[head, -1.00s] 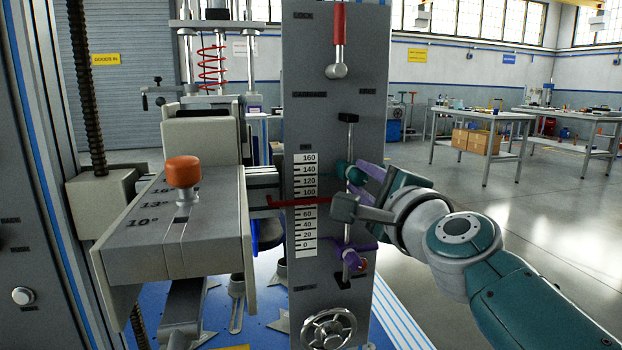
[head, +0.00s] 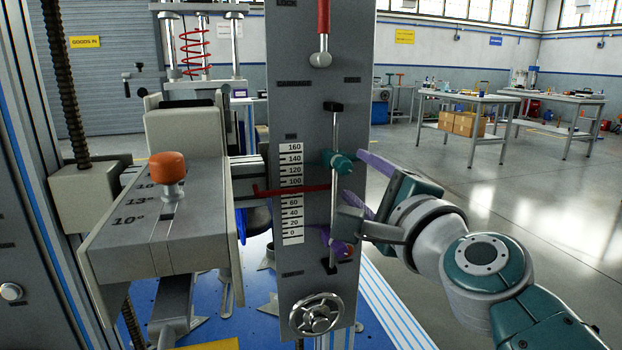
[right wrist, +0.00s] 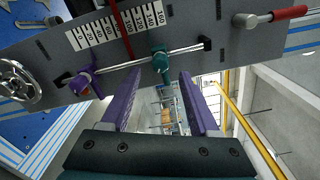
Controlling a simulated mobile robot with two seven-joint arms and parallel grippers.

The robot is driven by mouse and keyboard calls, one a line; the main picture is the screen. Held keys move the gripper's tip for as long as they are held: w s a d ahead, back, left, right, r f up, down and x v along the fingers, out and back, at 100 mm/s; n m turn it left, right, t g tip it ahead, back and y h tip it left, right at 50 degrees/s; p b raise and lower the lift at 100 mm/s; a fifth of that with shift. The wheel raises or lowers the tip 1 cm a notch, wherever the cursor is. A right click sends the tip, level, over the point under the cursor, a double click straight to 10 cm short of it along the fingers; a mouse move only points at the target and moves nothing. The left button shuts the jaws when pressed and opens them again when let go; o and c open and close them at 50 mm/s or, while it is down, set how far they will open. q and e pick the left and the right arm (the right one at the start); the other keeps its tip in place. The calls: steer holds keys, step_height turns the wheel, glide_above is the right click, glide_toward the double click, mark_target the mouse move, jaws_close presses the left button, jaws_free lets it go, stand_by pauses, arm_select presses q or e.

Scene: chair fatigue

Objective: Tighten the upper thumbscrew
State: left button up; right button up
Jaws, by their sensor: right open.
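The upper thumbscrew is a teal knob (head: 342,163) on the slotted rod of the grey upright panel (head: 290,110), beside the number scale. The lower thumbscrew is a purple knob (head: 340,247) near the slot's bottom. My right gripper (head: 353,175) is open, its purple fingers pointing at the panel from the right. In the right wrist view the teal knob (right wrist: 160,66) lies just beyond and between the two fingertips (right wrist: 157,82), apparently apart from them. The purple knob (right wrist: 84,82) is left of the fingers there. My left gripper is out of view.
A red pointer (head: 290,190) crosses the scale. A red-handled lever (head: 323,30) is above and a handwheel (head: 317,315) below. A grey block (head: 150,238) with an orange knob (head: 167,167) stands left. The floor to the right is clear up to the tables (head: 465,96).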

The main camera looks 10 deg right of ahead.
steer(key=s, duration=0.5)
steer(key=shift+s, duration=0.1)
steer(key=s+a+r+n+g+y+p, duration=0.2)
steer(key=s+a+n+g+p, duration=0.15)
steer(key=s+n+p, duration=0.35)
steer(key=s+a+r+n+g+y+p, duration=0.2)
steer(key=s+n+g+p, duration=0.25)
steer(key=n, duration=0.35)
steer(key=s+d+r+n+g+h+p, duration=0.25)
steer(key=s+n+p, duration=0.2)
steer(key=s, duration=0.45)
steer(key=s+d+r+n+g+h+p, duration=0.15)
steer(key=s+d+n+g+p, duration=0.3)
steer(key=s, duration=0.45)
step_height(320, 180, up, 36)
steer(key=w+p, duration=0.1)
steer(key=p, duration=3.5)
steer(key=shift+a+t+p, duration=0.3)
steer(key=shift+a+p, duration=0.05)
steer(key=shift+a, duration=0.1)
